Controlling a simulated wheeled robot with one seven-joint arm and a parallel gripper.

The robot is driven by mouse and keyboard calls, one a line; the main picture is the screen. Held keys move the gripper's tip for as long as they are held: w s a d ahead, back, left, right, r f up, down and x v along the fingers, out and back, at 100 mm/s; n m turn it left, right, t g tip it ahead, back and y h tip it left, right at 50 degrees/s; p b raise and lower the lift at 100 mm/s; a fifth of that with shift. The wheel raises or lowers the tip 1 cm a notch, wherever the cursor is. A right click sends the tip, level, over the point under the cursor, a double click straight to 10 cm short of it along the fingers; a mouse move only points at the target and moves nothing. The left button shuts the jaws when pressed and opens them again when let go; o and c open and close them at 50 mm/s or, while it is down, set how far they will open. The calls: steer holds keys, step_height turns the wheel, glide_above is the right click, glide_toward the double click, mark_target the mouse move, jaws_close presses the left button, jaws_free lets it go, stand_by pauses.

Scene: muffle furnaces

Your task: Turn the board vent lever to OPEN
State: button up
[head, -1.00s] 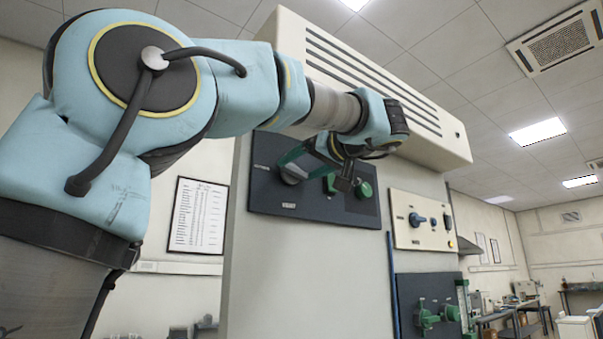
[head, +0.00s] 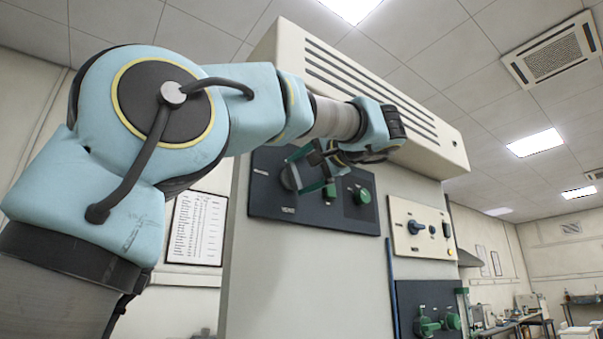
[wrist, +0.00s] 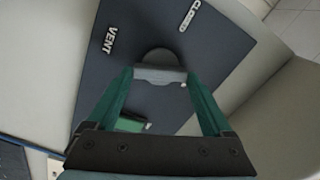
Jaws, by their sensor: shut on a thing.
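The dark blue board (head: 268,210) is on the front of the tall grey furnace cabinet. The grey vent lever (wrist: 160,75) stands out from a round hub on the board, beside the words VENT and CLOSED in the wrist view. In the head view the lever (head: 287,179) is at the board's left, partly hidden by my fingers. My gripper (head: 294,173) has green fingers, one above and one below the lever. In the wrist view my gripper (wrist: 161,78) is shut on the lever's grey bar, fingertips at its two ends. I see no OPEN mark clearly.
Green knobs (head: 362,196) sit right of the lever; one green part (wrist: 130,124) shows below it in the wrist view. The vented hood (head: 350,70) overhangs above.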

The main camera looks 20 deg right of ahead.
steer(key=shift+m+p, duration=0.45)
steer(key=shift+m, duration=1.85)
steer(key=shift+f, duration=0.1)
steer(key=o, duration=1.1)
steer(key=shift+d, duration=0.1)
steer(key=shift+o, duration=0.2)
steer(key=b+v, duration=0.3)
steer(key=v, duration=0.7)
steer(key=shift+s, duration=0.4)
